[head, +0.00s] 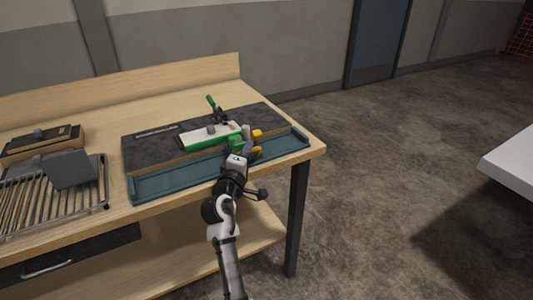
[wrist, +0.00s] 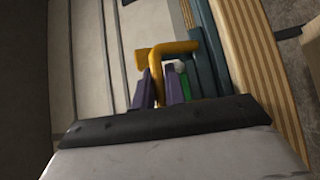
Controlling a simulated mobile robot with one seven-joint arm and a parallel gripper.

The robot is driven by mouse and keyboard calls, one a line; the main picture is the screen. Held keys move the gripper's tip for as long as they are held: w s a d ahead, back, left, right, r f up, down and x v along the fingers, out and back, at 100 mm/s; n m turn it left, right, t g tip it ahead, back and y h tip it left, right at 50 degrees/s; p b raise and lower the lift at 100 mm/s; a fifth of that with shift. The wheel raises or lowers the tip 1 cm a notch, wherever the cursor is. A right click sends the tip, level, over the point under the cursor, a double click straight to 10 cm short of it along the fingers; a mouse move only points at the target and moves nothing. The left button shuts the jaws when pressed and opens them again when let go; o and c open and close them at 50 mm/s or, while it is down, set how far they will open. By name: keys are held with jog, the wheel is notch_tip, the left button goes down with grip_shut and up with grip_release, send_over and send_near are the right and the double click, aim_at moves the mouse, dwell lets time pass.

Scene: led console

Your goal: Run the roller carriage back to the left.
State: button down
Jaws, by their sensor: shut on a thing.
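The carriage (head: 203,140), a green-edged piece with a pale top, sits on the dark slab of a bench device, right of the slab's middle. A yellow bent handle (head: 257,134) shows at the carriage's right end; how it joins the carriage is hidden. My gripper (head: 248,148) reaches it from the front. In the wrist view, the purple fingers of my gripper (wrist: 162,88) close on the down-turned part of the yellow handle (wrist: 175,48). A pale round knob (wrist: 179,66) and a green part (wrist: 185,84) show beside the fingers.
The dark slab (head: 150,150) is bare left of the carriage. A blue-grey tray (head: 175,182) runs along its front. A green-handled lever (head: 212,103) stands behind the carriage. A wire rack (head: 85,195) and a wooden box (head: 40,142) lie at left on the bench.

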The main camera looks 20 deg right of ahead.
jog(key=a+b, duration=0.1)
jog(key=a, duration=0.8)
jog(key=s+a+b, duration=0.1)
jog(key=a, duration=0.8)
jog(key=s+a+b, duration=0.1)
jog(key=a, duration=0.9)
jog(key=c, duration=1.7)
grip_release()
jog(key=shift+a, duration=0.2)
jog(key=shift+s+a+f, duration=0.15)
jog(key=shift+s+a, duration=0.1)
jog(key=shift+s, duration=0.2)
jog(key=b+v, duration=0.3)
jog(key=v, duration=1)
